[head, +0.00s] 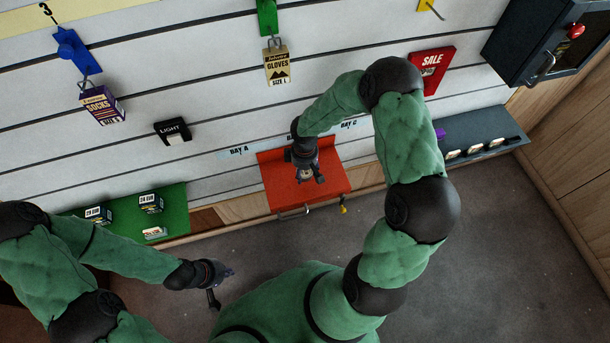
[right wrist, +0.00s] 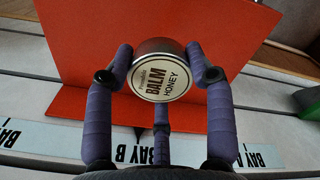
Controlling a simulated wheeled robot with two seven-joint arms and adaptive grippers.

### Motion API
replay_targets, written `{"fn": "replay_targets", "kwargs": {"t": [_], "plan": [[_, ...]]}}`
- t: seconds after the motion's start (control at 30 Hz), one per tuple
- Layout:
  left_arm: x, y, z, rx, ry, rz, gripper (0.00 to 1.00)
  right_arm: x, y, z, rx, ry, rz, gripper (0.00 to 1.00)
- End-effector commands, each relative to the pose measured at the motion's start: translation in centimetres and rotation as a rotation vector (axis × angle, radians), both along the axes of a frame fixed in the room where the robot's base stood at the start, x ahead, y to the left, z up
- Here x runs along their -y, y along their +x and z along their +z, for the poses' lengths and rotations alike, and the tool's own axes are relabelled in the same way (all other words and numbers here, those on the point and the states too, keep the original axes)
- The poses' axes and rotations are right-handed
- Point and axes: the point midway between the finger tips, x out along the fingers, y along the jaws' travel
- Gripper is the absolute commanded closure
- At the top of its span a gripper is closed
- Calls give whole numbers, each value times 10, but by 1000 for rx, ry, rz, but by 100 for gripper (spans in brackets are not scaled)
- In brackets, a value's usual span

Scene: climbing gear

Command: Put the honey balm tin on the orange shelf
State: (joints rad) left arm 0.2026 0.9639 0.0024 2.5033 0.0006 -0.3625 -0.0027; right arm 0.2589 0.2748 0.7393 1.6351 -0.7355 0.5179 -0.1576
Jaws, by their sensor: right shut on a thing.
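The honey balm tin (right wrist: 160,78) is a small round tin with a cream label reading "BALM HONEY". My right gripper (right wrist: 160,75) is shut on it, with purple fingers on both sides and one below. In the head view my right gripper (head: 311,178) is over the orange shelf (head: 280,192), below the "BAY" label strip. The orange shelf also fills the back of the right wrist view (right wrist: 80,50). I cannot tell whether the tin touches the shelf. My left gripper (head: 222,285) is empty, fingers spread, above the floor at the lower left.
A green shelf (head: 178,208) with several small boxes is left of the orange shelf. A grey-blue shelf (head: 500,128) with several items is to the right. Socks (head: 103,104) and gloves (head: 277,64) hang from wall hooks. A dark cabinet (head: 520,45) is at the upper right.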

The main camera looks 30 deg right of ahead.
Motion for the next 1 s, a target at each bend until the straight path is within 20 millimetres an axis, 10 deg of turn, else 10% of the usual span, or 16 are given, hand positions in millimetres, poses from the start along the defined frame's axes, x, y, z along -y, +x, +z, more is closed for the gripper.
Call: {"fn": "replay_targets", "kwargs": {"t": [0.57,0.97,1.0], "plan": [[0,0,-26,0,0,0,100,11,16,-54,0,0,1,79],[0,0,-28,0,0,0,100,11,16,-57,1,0,0,79],[0,0,-28,0,0,0,100,11,16,-56,1,0,0,40]]}}
